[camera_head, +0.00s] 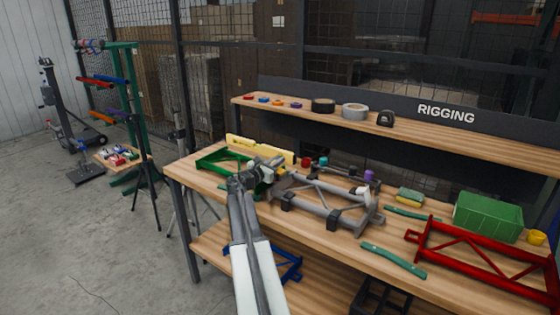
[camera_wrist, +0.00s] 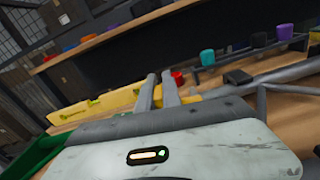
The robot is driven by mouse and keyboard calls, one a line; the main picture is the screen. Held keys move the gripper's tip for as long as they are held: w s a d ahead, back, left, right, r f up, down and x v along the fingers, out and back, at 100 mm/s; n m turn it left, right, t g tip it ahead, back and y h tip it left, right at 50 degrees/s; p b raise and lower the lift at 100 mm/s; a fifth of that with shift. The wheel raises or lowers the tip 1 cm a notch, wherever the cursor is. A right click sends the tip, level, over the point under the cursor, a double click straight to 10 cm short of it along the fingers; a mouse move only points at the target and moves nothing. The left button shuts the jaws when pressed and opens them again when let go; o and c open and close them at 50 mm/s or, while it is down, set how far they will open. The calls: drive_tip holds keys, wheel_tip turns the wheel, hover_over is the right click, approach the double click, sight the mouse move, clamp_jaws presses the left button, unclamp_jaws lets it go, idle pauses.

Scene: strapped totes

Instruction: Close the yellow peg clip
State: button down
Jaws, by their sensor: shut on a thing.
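My gripper (camera_head: 268,170) reaches over the workbench to the left end of a grey truss frame (camera_head: 325,212). In the wrist view my gripper's two grey fingers (camera_wrist: 158,88) point away and lie close together. A small yellow part, which I take for the yellow peg clip (camera_head: 284,173), shows right at the fingertips. It also shows beside the right finger in the wrist view (camera_wrist: 194,97). The fingers appear shut on it, and they hide much of it. I cannot tell how far the clip is closed.
A yellow spirit level (camera_head: 250,147) and a green frame (camera_head: 215,163) lie close by. Red (camera_head: 306,161), teal (camera_head: 323,162) and purple (camera_head: 369,176) pieces stand along the truss. A green bin (camera_head: 488,215) and red frame (camera_head: 480,255) occupy the right. A shelf (camera_head: 420,136) runs behind.

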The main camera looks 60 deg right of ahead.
drive_tip(key=c, duration=1.5)
unclamp_jaws()
drive_tip(key=shift+f, duration=0.1)
drive_tip(key=a, duration=0.7)
drive_tip(key=shift+a, duration=0.35)
